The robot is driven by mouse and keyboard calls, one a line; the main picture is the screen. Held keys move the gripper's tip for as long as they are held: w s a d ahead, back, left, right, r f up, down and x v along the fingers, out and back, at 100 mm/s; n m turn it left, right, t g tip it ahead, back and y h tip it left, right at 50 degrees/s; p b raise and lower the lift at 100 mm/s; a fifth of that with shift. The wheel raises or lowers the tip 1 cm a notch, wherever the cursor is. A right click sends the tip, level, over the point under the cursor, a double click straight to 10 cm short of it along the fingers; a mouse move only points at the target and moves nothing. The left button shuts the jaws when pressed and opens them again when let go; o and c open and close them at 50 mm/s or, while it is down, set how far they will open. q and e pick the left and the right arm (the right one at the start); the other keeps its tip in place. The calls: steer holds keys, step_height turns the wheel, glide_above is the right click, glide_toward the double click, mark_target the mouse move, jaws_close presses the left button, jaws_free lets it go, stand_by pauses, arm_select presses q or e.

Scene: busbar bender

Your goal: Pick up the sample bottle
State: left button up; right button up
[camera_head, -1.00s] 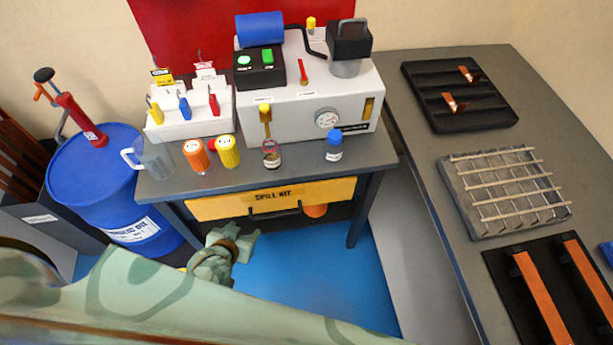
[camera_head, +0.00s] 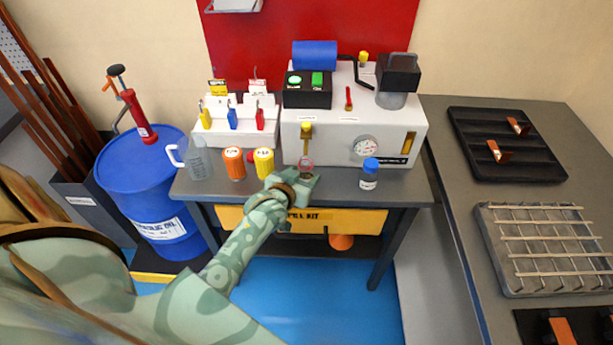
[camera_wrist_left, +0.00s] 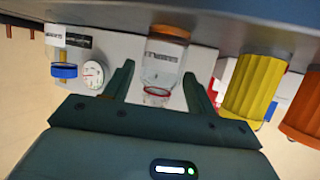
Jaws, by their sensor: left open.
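The sample bottle (camera_wrist_left: 163,68) is a small clear jar with a white label, a red ring and brownish contents. It stands on the grey bench and appears upside down in the wrist view. In the head view only its top (camera_head: 306,164) shows, the rest hidden behind my left gripper (camera_head: 305,178). In the wrist view my left gripper (camera_wrist_left: 159,82) is open, with one finger on each side of the bottle and gaps visible beside it. Whether a finger touches it I cannot tell. My right gripper is out of view.
Yellow (camera_head: 264,162) and orange (camera_head: 233,163) capped containers and a clear jug (camera_head: 197,160) stand to the left. A blue-capped bottle (camera_head: 369,174) stands to the right. The white machine (camera_head: 345,130) is close behind. The bench edge and yellow drawer (camera_head: 365,222) lie in front.

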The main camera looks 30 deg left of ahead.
mark_target(308, 162)
arm_select(q)
steer(key=b+x, duration=0.1)
steer(key=x, duration=0.4)
steer(key=shift+a+r+b, duration=0.15)
steer(key=shift+r+b, duration=0.1)
steer(key=shift+b, duration=0.15)
steer(key=shift+r, duration=0.1)
steer(key=c, duration=0.8)
steer(key=shift+c, duration=0.2)
steer(key=shift+r, duration=0.1)
steer(key=shift+r+p, duration=0.5)
steer(key=shift+r, duration=0.2)
steer(key=shift+s, duration=0.2)
steer(key=s+d+p, duration=0.2)
steer(key=s+p, duration=0.1)
steer(key=s, duration=1.4)
steer(key=shift+d+p, duration=0.35)
steer(key=shift+d, duration=0.05)
